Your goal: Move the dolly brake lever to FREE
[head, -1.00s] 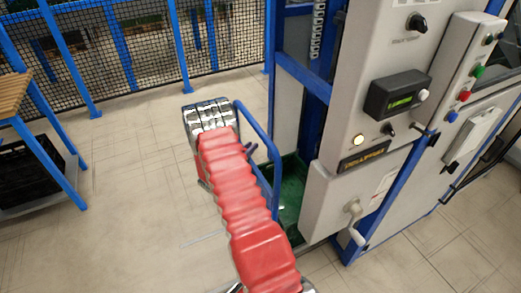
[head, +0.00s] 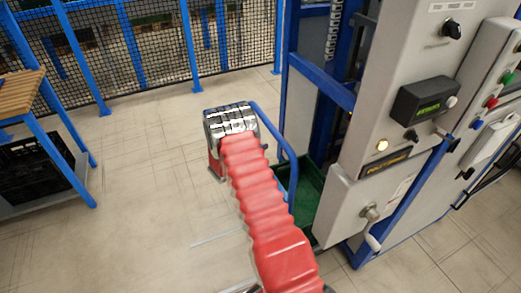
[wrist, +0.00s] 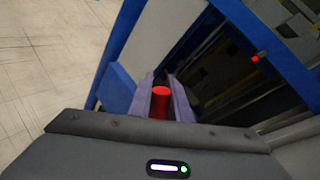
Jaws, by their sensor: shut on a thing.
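In the wrist view my gripper (wrist: 161,94) is shut, its two purple-grey fingers on either side of a red cylindrical grip (wrist: 160,102). I take this for the brake lever's handle; its lower part is hidden between the fingers and the gripper body. No FREE marking can be read. In the head view the gripper is hidden beyond my red arm, and the lever does not show. A blue tubular rail (head: 284,150) curves close beside my arm.
A green crate (head: 307,203) stands low beside the grey control cabinet (head: 395,110). A crank handle (head: 371,230) sticks out of the cabinet. A wooden-topped bench (head: 20,95) with a black crate (head: 35,165) is at left. Mesh fencing closes the back; open floor lies between.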

